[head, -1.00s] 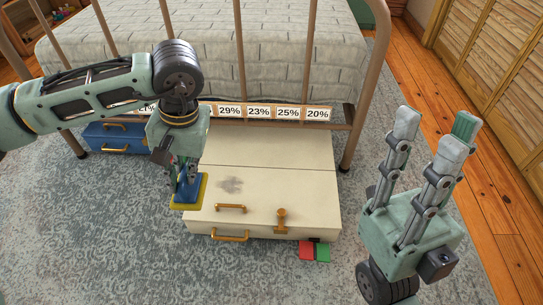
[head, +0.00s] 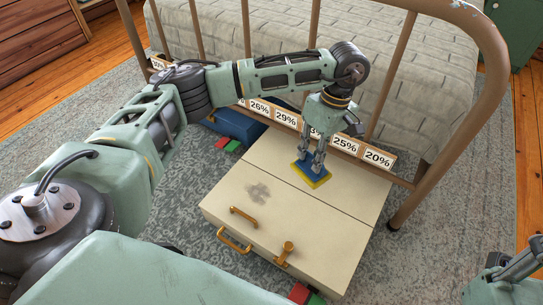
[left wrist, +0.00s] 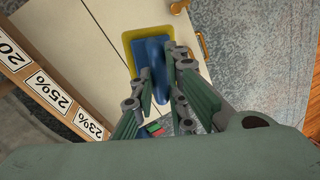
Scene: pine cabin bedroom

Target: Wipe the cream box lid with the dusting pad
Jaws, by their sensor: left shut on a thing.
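The cream box (head: 335,230) lies on the rug with its far end under the bed rail. Its lid has a grey smudge (head: 258,192) left of the middle. My left gripper (head: 313,157) is shut on the handle of the dusting pad (head: 312,180), which is blue with a yellow base. The pad is at the lid's cross seam, right of and behind the smudge; whether it touches the lid is unclear. The left wrist view shows the pad (left wrist: 150,48) over the cream surface. My right gripper (head: 505,272) is only partly in view at the lower right corner.
The bed's metal frame (head: 490,40) and a rail with percent labels (head: 345,145) stand behind and above the box. A blue box (head: 238,125) lies to the left. Red and green blocks (head: 228,144) lie near it, others (head: 302,293) at the cream box's front. Brass handles (head: 235,240) and a latch (head: 284,253) stick out.

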